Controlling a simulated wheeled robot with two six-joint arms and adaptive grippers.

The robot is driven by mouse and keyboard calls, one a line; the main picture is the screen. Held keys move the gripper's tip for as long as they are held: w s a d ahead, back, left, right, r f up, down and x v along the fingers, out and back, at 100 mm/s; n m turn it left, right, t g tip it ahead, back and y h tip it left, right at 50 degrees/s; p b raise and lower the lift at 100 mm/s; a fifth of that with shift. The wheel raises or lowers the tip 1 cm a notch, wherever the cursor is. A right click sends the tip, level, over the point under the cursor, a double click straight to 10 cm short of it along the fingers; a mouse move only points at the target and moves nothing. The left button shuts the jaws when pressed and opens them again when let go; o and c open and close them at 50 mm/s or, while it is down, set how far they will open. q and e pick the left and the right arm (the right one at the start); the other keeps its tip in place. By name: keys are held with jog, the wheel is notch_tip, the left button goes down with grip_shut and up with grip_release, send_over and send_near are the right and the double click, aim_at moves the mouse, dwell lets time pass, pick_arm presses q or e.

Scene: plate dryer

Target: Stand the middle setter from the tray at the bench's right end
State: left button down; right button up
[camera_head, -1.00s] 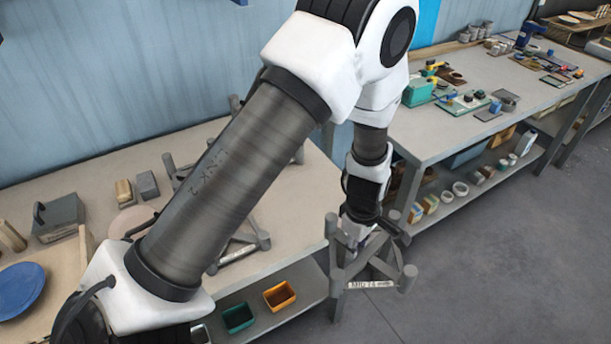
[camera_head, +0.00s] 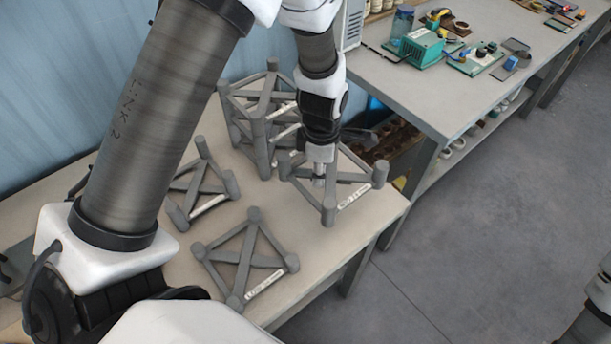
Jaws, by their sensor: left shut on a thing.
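My left gripper (camera_head: 320,178) is shut on a grey setter, an X-shaped frame with corner posts and a white label (camera_head: 353,196). The held setter is upright over the right end of the bench (camera_head: 215,268). I cannot tell whether its posts touch the top. A stack of similar grey setters (camera_head: 259,140) stands just behind and left of it. Two more grey setters sit on the bench: one at the left (camera_head: 187,205), partly behind my arm, and one in front (camera_head: 255,222). I cannot make out the tray.
A second workbench (camera_head: 420,100) stands beyond the bench's right end, with a green box (camera_head: 420,48) and small tools on it. Brown items (camera_head: 398,140) lie on its lower shelf. The grey floor (camera_head: 470,230) at the right is open.

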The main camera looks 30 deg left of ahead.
pick_arm(q)
jog(key=shift+w+a+f, duration=0.15)
jog(key=shift+a+f, duration=0.3)
jog(key=shift+a, duration=0.1)
send_over(318, 197)
jog(key=s+d, duration=0.1)
jog(key=s, duration=0.1)
jog(key=f, duration=0.4)
jog(key=shift+d+p, duration=0.2)
jog(key=shift+p, duration=0.15)
jog(key=f, duration=0.2)
jog(key=a+f, duration=0.1)
jog(key=f, duration=0.2)
jog(key=shift+w, duration=0.2)
jog(key=shift+s+d, duration=0.1)
jog(key=shift+d, duration=0.25)
jog(key=c, duration=1.2)
grip_release()
jog(key=shift+o, duration=1.1)
jog(key=shift+a, duration=0.15)
